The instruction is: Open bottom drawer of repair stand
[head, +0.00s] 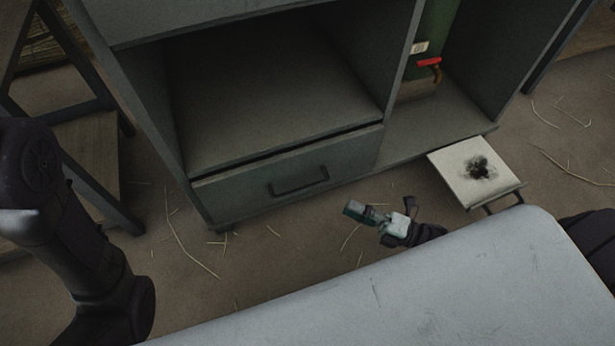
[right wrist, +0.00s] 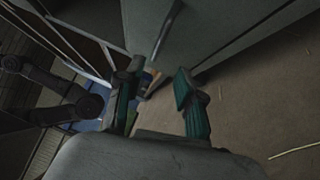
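The repair stand (head: 385,100) is a dark grey-green cabinet with an open compartment above its bottom drawer. The bottom drawer (head: 235,193) looks closed, its front about flush with the stand. Its bar handle (head: 299,181) is clear of any gripper. My right gripper (head: 362,213) is low in front of the drawer, to the right of the handle and apart from it. In the right wrist view its two fingers (right wrist: 158,75) are spread with nothing held. The handle (right wrist: 165,35) shows just beyond the fingertips. My left arm is at the left in the head view; its gripper is not visible.
A pale board with a black stain (head: 462,172) sits low at the right of the stand. A green cylinder with a red lever (head: 429,62) stands in the right bay. A wooden-shelved frame (head: 90,150) is at left. Straw-littered floor (head: 270,262) lies before the drawer.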

